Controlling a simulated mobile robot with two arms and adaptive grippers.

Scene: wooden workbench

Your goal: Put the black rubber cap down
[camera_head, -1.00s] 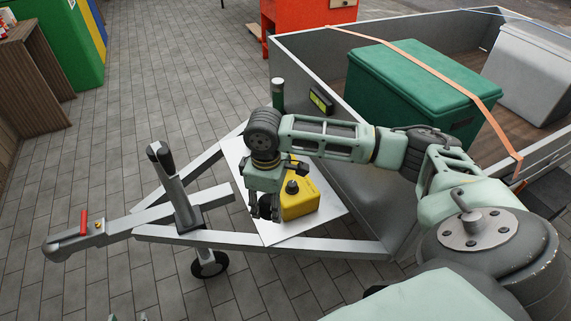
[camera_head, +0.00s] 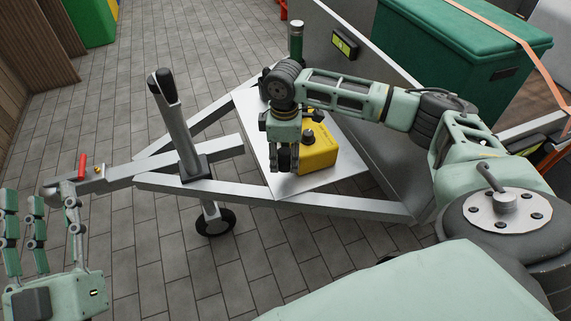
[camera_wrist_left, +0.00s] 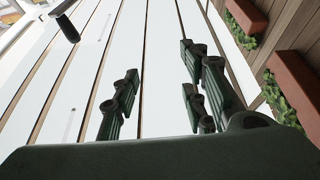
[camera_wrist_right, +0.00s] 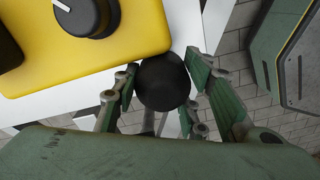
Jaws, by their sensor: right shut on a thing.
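The black rubber cap (camera_wrist_right: 163,82) is a dark round piece between the fingers of my right gripper (camera_wrist_right: 166,98) in the right wrist view. My right gripper (camera_head: 286,163) is shut on it, low over the white plate (camera_head: 262,150) on the trailer drawbar, just left of the yellow box. In the head view the fingers mostly hide the cap. I cannot tell whether it touches the plate. My left gripper (camera_head: 45,228) is open and empty at the lower left of the head view; its spread fingers also show in the left wrist view (camera_wrist_left: 160,90).
A yellow box (camera_head: 319,152) with a black knob stands on the plate, close beside my right gripper. The jockey wheel post (camera_head: 180,125) and coupling with a red handle (camera_head: 82,166) are to the left. A green chest (camera_head: 455,60) sits in the trailer behind.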

